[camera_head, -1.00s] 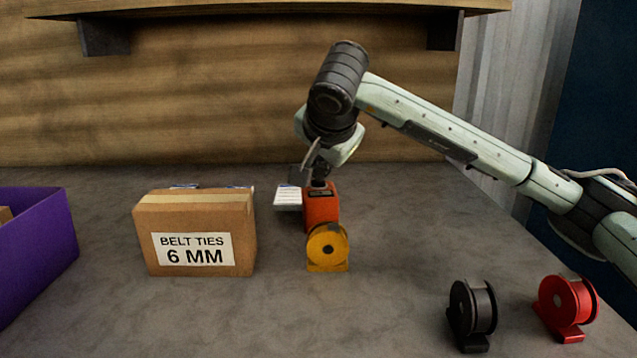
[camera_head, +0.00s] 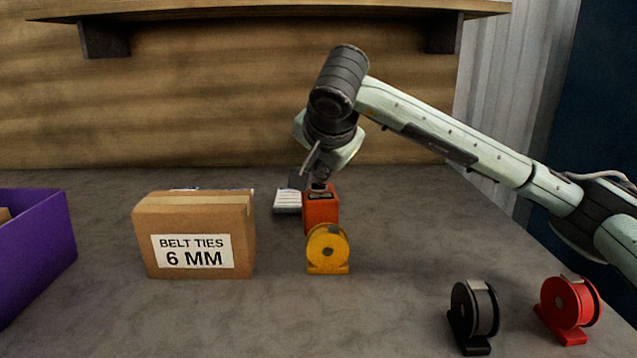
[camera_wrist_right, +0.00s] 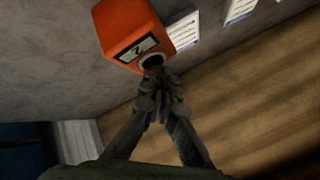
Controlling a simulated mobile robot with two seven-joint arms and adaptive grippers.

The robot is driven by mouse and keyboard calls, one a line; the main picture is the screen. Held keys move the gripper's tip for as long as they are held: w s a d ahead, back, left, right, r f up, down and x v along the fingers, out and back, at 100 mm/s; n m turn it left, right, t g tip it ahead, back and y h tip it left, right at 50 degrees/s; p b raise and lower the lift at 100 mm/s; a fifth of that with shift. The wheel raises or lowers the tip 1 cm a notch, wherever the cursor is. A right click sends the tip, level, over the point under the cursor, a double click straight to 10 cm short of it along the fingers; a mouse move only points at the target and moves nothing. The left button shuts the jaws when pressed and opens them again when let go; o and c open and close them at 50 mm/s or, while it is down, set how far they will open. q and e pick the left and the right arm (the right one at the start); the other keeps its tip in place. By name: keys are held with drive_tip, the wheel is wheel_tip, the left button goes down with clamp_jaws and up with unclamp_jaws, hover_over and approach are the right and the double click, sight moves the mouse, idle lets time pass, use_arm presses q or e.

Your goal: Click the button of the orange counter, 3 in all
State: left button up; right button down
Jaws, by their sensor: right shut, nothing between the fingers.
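The orange counter (camera_head: 320,212) stands on the grey table, behind the yellow spool. In the right wrist view the counter (camera_wrist_right: 122,24) shows its top with a small display window; the display seems to read 2. My right gripper (camera_head: 318,186) is shut and empty, pointing down at the counter's top. My left gripper is in neither view.
A yellow spool (camera_head: 328,250) stands right in front of the counter. A cardboard box (camera_head: 195,232) labelled belt ties is to the left, a purple bin (camera_head: 50,245) farther left. White labelled cards (camera_head: 287,201) lie behind. Black (camera_head: 473,312) and red (camera_head: 568,308) spools stand front right.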

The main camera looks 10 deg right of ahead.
sight(320, 186)
drive_tip(key=shift+r, duration=0.7)
drive_tip(key=shift+r+p, duration=1.65)
drive_tip(key=shift+r, duration=0.95)
